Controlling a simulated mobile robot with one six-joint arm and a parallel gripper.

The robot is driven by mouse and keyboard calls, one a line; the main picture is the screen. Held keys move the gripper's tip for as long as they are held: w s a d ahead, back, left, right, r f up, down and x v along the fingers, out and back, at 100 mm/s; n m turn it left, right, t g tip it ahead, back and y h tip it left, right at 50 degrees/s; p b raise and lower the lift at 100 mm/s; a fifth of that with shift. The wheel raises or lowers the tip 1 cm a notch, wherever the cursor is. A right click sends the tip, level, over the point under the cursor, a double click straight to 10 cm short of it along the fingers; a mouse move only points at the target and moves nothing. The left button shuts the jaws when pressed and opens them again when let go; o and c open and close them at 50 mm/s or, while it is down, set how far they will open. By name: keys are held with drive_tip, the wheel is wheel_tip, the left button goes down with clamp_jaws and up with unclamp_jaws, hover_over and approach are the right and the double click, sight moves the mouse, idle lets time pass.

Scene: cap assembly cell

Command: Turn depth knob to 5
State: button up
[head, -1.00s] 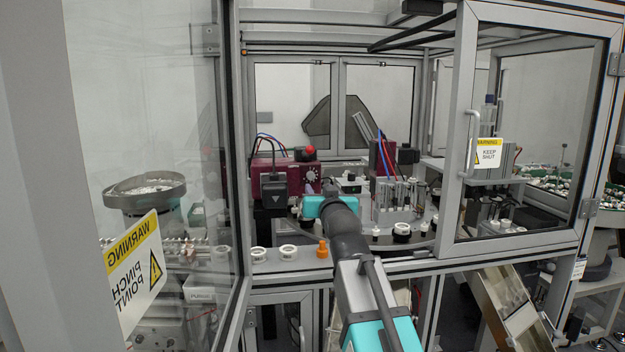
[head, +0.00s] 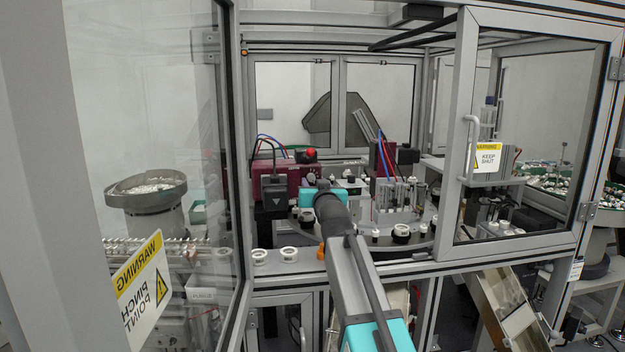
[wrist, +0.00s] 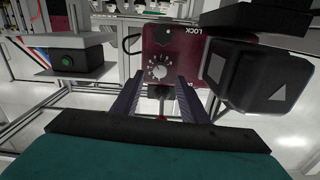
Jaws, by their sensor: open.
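The depth knob (wrist: 159,72) is a small round pale knob on the face of a maroon box (wrist: 178,60), ringed by white scale marks. The image of the box is upside down in the wrist view, with the word LOCK beside a dark round knob. I cannot read the depth setting. My gripper (wrist: 160,82) is open, its two dark ribbed fingers on either side of the knob in the picture. I see no contact.
A black box with a triangle mark (wrist: 255,75) stands close right of my fingers in the wrist view. A unit with a green button (wrist: 66,59) is at left. White rings (head: 289,254) lie on the front ledge. The door frame (head: 462,120) stands at right.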

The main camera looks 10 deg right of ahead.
sight(312, 178)
drive_tip(key=shift+w+p, duration=0.5)
drive_tip(key=shift+w, duration=1.4)
clamp_jaws()
